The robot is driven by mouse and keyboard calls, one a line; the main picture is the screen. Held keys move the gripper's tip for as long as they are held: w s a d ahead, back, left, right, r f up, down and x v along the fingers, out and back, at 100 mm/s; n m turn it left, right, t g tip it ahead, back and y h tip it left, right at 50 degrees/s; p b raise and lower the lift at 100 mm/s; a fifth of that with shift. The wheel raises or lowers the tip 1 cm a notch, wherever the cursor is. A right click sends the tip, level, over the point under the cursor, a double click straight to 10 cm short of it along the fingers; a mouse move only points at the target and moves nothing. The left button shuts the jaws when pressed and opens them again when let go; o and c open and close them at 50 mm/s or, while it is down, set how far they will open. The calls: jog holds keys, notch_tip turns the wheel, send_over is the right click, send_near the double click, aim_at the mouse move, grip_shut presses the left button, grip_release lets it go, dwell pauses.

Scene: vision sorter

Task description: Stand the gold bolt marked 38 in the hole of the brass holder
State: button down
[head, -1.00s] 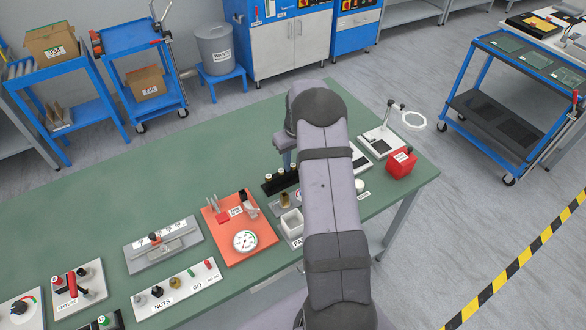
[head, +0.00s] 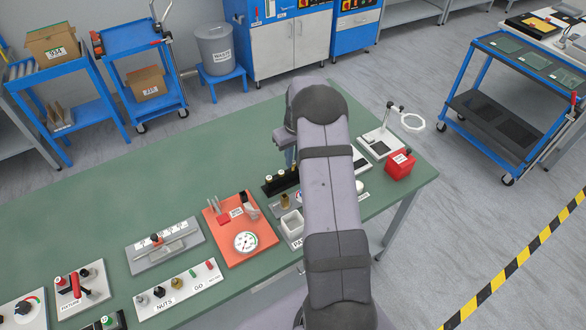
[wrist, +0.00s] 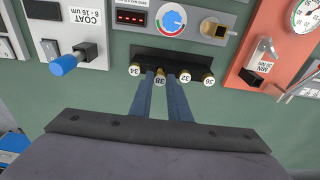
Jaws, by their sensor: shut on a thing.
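The gold bolt marked 38 (wrist: 160,79) stands in the black rack (wrist: 150,57), between other gold bolts with numbered white tops. My gripper (wrist: 163,77) is shut on this bolt, with one blue-grey finger on each side. In the head view my gripper (head: 290,160) is low over the right end of the rack (head: 270,187), and my arm hides part of it. The brass holder (head: 285,201) stands on a grey plate in front of the rack. It also shows in the wrist view (wrist: 209,28), and its hole cannot be made out.
Bolts marked 34 (wrist: 134,70), 32 (wrist: 184,77) and 36 (wrist: 208,80) stand close to my fingers. A white square bin (head: 291,224) and an orange plate with a gauge (head: 246,242) are nearby. The green table (head: 200,160) is clear behind the rack.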

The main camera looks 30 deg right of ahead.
jog(key=shift+r+p, duration=1.2)
jog(key=shift+r, duration=0.8)
jog(key=shift+w+a+r, duration=0.2)
jog(key=shift+w+r, duration=0.05)
jog(key=shift+r, duration=0.1)
jog(key=a+r+p, duration=0.1)
jog(key=a+r, duration=0.3)
jog(key=r, duration=0.5)
jog(key=s+a+f, duration=0.3)
jog(key=s+f, duration=0.1)
jog(key=s, duration=0.4)
jog(key=shift+s+a+f, duration=0.15)
jog(key=shift+s+a, duration=0.15)
jog(key=shift+s, duration=0.1)
jog(key=shift+f, duration=0.1)
